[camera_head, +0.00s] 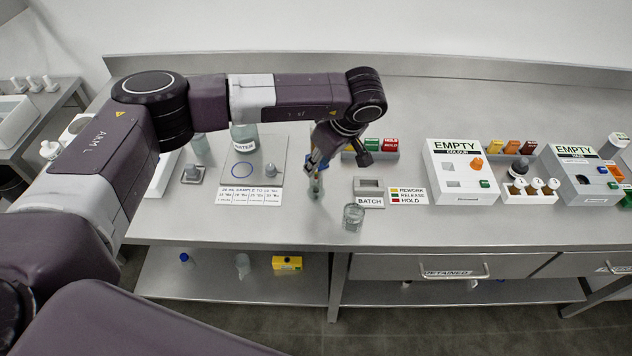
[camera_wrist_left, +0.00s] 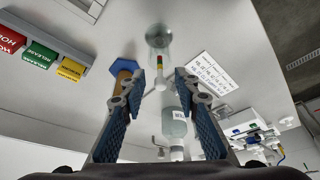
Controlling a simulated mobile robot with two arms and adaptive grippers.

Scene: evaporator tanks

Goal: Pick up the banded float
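The banded float (camera_wrist_left: 159,64) shows red, yellow and green bands and a pale rounded end in the left wrist view. It overlaps a clear glass vessel (camera_wrist_left: 158,36), and I cannot tell how deep it sits in it. My left gripper (camera_wrist_left: 160,82) is open, with one blue-padded finger on each side of the float's line and visible gaps. In the head view my left gripper (camera_head: 317,168) points down just above a slim greenish upright vessel (camera_head: 316,187). The gripper and arm hide much of the float there. My right gripper is not in view.
A blue hexagonal piece with a tan shaft (camera_wrist_left: 123,67) stands close by the left finger. A glass beaker (camera_head: 353,217) and the BATCH block (camera_head: 369,192) are to the right. A water bottle (camera_head: 244,137) and a printed card (camera_head: 249,196) are to the left.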

